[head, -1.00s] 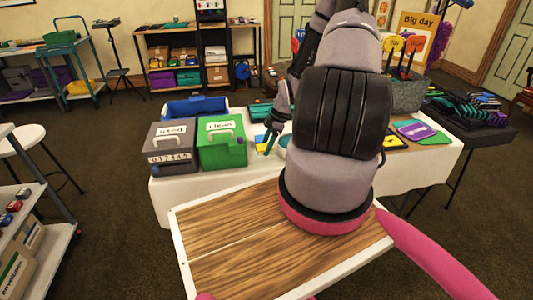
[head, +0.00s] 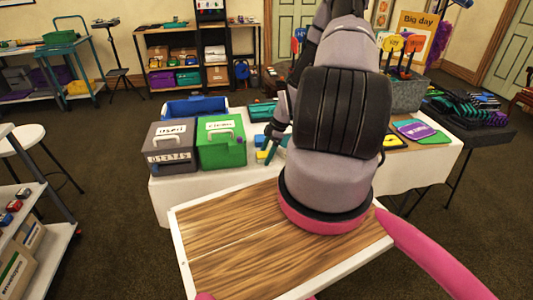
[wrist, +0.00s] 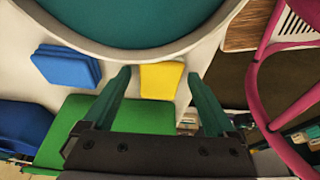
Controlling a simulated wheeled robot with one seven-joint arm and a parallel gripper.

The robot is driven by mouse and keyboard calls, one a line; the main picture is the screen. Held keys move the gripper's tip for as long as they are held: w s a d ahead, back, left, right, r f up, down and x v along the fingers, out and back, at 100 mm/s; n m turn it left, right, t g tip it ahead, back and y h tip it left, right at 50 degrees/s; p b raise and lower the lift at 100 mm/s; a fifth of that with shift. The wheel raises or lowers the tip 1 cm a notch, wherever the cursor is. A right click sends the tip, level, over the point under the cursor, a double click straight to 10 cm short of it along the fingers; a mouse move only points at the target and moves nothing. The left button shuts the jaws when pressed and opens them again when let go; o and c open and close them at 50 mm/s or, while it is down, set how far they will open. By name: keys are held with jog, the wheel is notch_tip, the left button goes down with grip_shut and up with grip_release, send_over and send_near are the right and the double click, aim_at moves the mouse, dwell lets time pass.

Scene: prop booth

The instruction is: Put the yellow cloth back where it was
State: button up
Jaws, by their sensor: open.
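The yellow cloth (wrist: 161,80), a folded flat square, lies on the white-covered table (head: 185,192). In the wrist view it shows between my two teal fingertips, beside a round teal dish with a pale rim (wrist: 140,22). In the head view only a small bit of the yellow cloth (head: 262,156) shows beside my fingers. My gripper (head: 269,150) is open and empty, pointing down over the table. Whether the fingertips reach down to the cloth's level, I cannot tell. A folded blue stack (wrist: 66,67) lies to the left in the wrist view.
A green lidded box labelled clean (head: 222,142) and a grey box labelled used (head: 172,150) stand left of my gripper. A blue bin (head: 195,107) is behind them. A grey basket (head: 405,95) and flat coloured pieces (head: 420,130) lie to the right.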

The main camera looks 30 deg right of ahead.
jog(key=v, duration=1.2)
jog(key=shift+r, duration=0.15)
jog(key=s+a+r+m+t+h, duration=0.1)
jog(key=a+r+m+h, duration=0.2)
jog(key=r, duration=1)
jog(key=s+a+r+m+h, duration=0.1)
jog(key=a+r+m, duration=0.35)
jog(key=r, duration=0.75)
jog(key=s+a+r+m+t+y, duration=0.1)
jog(key=s+a+r+m+t, duration=0.1)
jog(key=s+a+r+m, duration=0.3)
jog(key=s+a+r+m+t+y, duration=0.1)
jog(key=s+a+r+m, duration=0.4)
jog(key=s+r, duration=0.6)
jog(key=shift+r+m+t, duration=0.75)
jog(key=shift+r+t, duration=0.15)
jog(key=shift+r, duration=0.45)
